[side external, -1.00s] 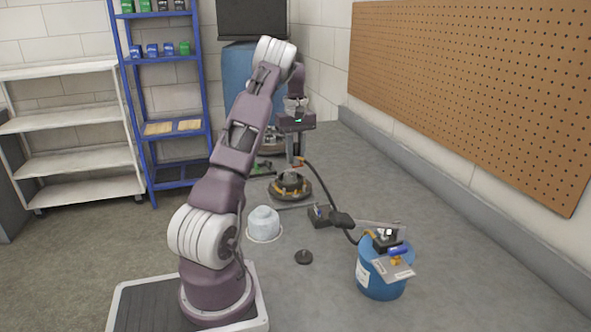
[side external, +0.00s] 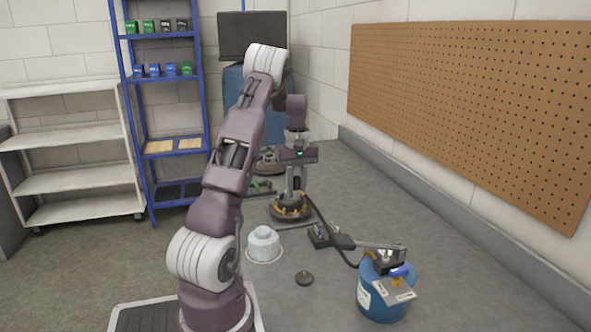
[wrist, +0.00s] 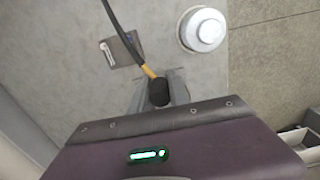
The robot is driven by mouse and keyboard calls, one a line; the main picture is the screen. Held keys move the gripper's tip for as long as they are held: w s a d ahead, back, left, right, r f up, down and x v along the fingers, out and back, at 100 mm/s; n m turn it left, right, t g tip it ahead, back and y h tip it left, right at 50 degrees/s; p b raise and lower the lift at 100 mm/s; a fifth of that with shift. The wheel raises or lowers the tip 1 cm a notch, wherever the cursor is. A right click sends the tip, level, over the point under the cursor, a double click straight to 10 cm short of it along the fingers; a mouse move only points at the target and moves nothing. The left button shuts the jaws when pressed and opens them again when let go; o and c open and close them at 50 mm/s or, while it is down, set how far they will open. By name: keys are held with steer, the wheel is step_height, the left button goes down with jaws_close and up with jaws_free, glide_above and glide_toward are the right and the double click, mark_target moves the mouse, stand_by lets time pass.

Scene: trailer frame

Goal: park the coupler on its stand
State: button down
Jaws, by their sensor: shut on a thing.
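My gripper (side external: 297,190) points down, its fingers shut on the coupler. In the wrist view the coupler (wrist: 158,92) shows as a black cylinder with a yellow sleeve between my grey fingers, a black hose (wrist: 112,18) running from it. In the side view the coupler is small and mostly hidden at my fingertips. It appears just above or at a round dark base with orange parts (side external: 290,212); I cannot tell whether they touch. I cannot tell for certain which thing is the stand.
A white domed object (side external: 264,242) and a small black disc (side external: 304,279) are on the floor. A dark plate with a fitting (side external: 322,236) lies right of the round base. A blue drum (side external: 370,296) stands at front right, with the hose nearby. Open floor lies along the right wall.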

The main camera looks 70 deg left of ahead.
mark_target(304, 273)
steer(key=s+d+f+m, duration=0.1)
steer(key=d+m, duration=0.1)
steer(key=d, duration=0.4)
steer(key=s+d+f+m, duration=0.1)
steer(key=d+f, duration=0.1)
steer(key=d, duration=0.4)
steer(key=s+d+f+m, duration=0.1)
steer(key=d+f+m, duration=0.1)
steer(key=d, duration=0.4)
steer(key=shift+s+d+f+m, duration=0.2)
steer(key=shift+f+m, duration=0.05)
steer(key=shift+m, duration=0.05)
steer(key=shift+f, duration=2.45)
steer(key=shift+f, duration=0.2)
steer(key=shift+f, duration=0.2)
steer(key=shift+f, duration=0.5)
steer(key=c, duration=0.7)
jaws_free()
steer(key=shift+c, duration=0.2)
